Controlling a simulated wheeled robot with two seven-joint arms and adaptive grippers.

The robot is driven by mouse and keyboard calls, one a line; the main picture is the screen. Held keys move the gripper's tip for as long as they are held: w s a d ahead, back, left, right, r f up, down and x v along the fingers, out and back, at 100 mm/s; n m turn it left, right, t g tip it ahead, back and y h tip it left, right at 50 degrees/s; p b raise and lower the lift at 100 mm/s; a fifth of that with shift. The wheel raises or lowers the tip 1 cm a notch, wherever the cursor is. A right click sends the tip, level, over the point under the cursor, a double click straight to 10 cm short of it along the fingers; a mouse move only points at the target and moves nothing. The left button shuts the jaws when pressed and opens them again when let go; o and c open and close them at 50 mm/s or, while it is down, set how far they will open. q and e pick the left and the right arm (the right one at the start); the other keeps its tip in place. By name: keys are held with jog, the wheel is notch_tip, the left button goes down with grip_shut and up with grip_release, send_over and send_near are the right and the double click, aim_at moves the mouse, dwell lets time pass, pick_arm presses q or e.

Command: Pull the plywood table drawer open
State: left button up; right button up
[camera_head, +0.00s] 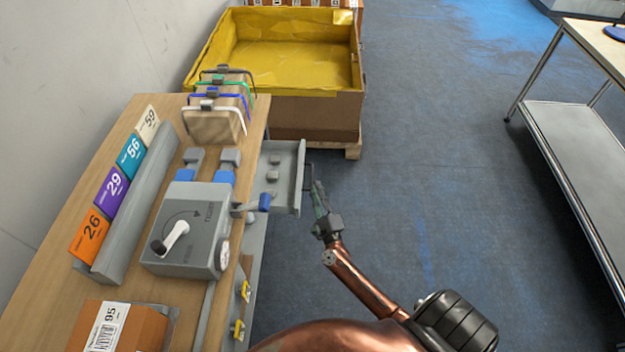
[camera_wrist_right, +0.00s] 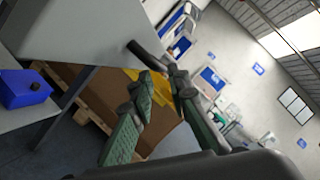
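The plywood table (camera_head: 130,150) stands at the left. Its grey drawer (camera_head: 291,205) is out past the table's right edge, with small grey items inside. The drawer's outer face (camera_wrist_right: 95,30) fills the upper left of the right wrist view. Its dark handle (camera_wrist_right: 145,54) juts from that face toward my right fingertips. My right gripper (camera_head: 317,187) is beside the drawer's outer side, at the handle. In the wrist view, its green fingers (camera_wrist_right: 160,76) are apart with a gap between them, the handle's end at the tips. Contact is unclear. My left gripper is not in view.
A grey device with a crank (camera_head: 195,235) stands on the table, near numbered cards (camera_head: 110,190) and a clamped parcel (camera_head: 213,123). A yellow-lined box (camera_head: 285,65) on a pallet is behind the drawer. Blue floor (camera_head: 430,170) lies clear up to a metal-legged table (camera_head: 570,140).

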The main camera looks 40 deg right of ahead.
jog(key=v, duration=0.6)
jog(key=shift+s, duration=0.25)
jog(key=shift+f, duration=0.1)
jog(key=shift+a, duration=0.1)
